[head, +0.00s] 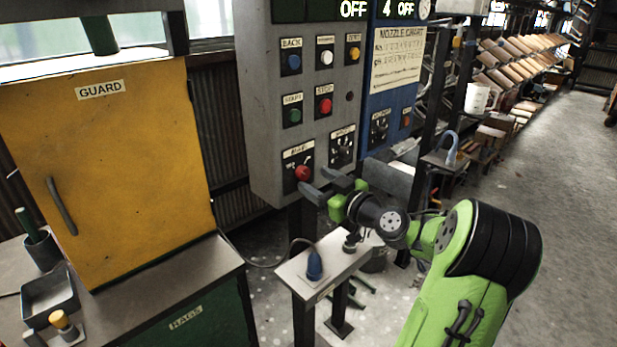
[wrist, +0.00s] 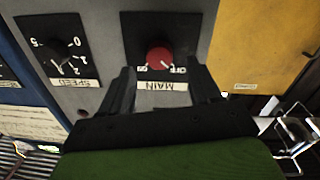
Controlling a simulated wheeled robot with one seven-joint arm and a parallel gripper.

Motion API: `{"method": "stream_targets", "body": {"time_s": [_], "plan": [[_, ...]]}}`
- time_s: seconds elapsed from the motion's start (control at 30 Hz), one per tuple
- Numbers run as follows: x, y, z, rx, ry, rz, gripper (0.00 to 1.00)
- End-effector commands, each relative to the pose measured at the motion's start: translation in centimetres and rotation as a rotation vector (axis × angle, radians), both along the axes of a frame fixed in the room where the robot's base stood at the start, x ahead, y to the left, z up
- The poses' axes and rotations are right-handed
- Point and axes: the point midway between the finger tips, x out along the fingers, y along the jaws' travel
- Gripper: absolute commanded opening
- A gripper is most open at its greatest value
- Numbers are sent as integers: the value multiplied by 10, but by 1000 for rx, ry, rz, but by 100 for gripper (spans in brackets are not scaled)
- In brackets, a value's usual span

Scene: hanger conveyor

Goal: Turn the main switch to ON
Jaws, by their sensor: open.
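The main switch is a red round knob (head: 303,172) on a black plate, low on the grey control panel, with a MAIN label. In the wrist view the knob (wrist: 159,57) appears upside down, with ON and OFF marks beside it. A pale mark on the knob seems to point toward OFF. My gripper (head: 322,184) is in front of the panel, close to the knob. In the wrist view my gripper (wrist: 162,80) is open, one finger on each side of the knob's line, with nothing between them. Whether the fingers touch the plate cannot be told.
A SPEED dial (wrist: 60,50) sits beside the switch. START and STOP buttons (head: 324,105) are above it. A blue panel (head: 392,80) adjoins on the right. The yellow guard (head: 120,150) stands left. A small stand (head: 325,262) is below my gripper.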

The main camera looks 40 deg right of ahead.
Motion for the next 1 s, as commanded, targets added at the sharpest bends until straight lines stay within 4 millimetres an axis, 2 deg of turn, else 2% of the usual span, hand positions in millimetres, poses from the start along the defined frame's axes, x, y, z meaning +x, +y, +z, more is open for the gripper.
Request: {"method": "stream_targets", "body": {"time_s": [0.1,0.2,0.5,0.87,1.0], "plan": [[22,0,0,1,-2,2,63],[32,0,0,0,0,1,63],[36,-1,0,1,0,0,61],[35,-1,0,0,1,0,7],[35,-1,0,6,1,0,7]]}}
